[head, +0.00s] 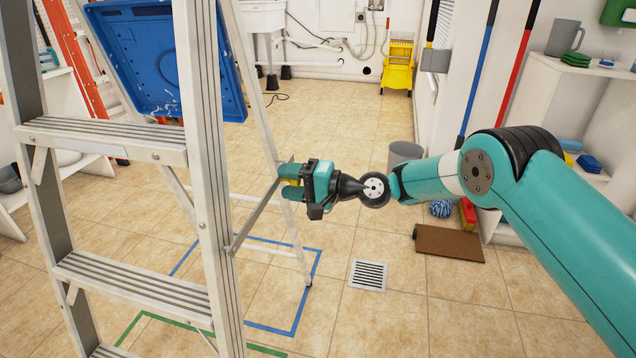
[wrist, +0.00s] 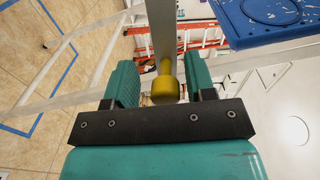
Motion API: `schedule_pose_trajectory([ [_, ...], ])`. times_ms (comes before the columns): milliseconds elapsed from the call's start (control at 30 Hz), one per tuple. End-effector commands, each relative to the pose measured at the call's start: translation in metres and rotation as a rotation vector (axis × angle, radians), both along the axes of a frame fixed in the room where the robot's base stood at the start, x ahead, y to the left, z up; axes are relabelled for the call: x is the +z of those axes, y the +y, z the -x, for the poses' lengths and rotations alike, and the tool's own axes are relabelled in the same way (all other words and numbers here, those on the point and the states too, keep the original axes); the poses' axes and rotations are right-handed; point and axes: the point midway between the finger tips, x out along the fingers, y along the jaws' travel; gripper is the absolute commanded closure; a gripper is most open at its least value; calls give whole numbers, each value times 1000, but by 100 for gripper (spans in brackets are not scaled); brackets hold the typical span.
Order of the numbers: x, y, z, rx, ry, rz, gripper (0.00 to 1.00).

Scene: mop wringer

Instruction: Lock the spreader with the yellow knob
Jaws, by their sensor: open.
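The stepladder stands at the left of the head view. Its grey metal spreader (head: 258,215) slants from the front rail up to the rear leg. The yellow knob (wrist: 166,86) sits on a grey bar (wrist: 162,30) in the wrist view. My gripper (head: 289,181) is at the spreader's upper end, by the rear leg. Its teal fingers are open, one on each side of the knob. In the wrist view (wrist: 160,75) gaps show between the knob and both fingers. In the head view the fingers mostly hide the knob.
A blue tray (head: 165,60) hangs on the ladder above and left of my gripper. Ladder rails and steps (head: 105,137) stand close on the left. A grey bin (head: 404,153) is behind my arm. A yellow mop wringer (head: 398,66) stands far back. The tiled floor between is mostly clear.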

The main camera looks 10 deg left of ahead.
Motion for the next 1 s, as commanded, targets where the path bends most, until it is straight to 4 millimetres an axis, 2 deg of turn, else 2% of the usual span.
schedule_pose_trajectory([
  [167,4,-33,2,-5,5,1,50],
  [400,6,-95,10,-5,6,1,50],
  [600,8,-138,16,-4,4,1,50],
  [800,8,-162,19,-2,2,2,50],
  [1000,8,-166,20,0,1,2,50],
])
